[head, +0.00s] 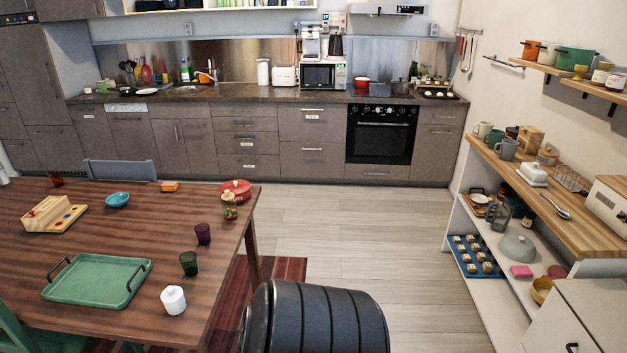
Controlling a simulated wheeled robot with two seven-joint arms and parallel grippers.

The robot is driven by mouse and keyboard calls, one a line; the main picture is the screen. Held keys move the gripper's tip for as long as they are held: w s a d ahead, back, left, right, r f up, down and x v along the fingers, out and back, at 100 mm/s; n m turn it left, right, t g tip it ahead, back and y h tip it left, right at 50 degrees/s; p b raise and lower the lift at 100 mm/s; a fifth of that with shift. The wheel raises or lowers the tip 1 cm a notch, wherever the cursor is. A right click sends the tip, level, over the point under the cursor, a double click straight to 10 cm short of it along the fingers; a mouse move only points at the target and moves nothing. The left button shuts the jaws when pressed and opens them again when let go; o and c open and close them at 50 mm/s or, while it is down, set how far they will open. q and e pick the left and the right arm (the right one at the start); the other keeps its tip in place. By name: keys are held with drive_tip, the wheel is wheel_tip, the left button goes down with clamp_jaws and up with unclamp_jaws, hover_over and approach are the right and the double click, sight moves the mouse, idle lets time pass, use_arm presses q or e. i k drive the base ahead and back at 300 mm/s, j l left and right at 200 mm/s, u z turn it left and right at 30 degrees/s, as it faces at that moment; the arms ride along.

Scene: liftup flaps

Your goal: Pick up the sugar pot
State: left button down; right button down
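A small white rounded pot (173,299) stands upright near the front right corner of the wooden dining table (75,224). It may be the sugar pot, but no label is readable and I cannot be certain. A jar with coloured contents (230,207) stands farther back at the table's right edge, next to a red lidded pot (236,188). Neither of my grippers shows in the head view, so I see nothing held.
A green tray (97,281), a dark green glass (188,263) and a purple glass (203,234) are near the white pot. A wooden shelf unit (541,191) with mugs stands at the right. A large dark ribbed shape fills the bottom centre. The floor beyond is clear.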

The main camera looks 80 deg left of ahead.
sight(176, 308)
drive_tip(key=l+u, duration=0.15)
drive_tip(key=u, duration=3.45)
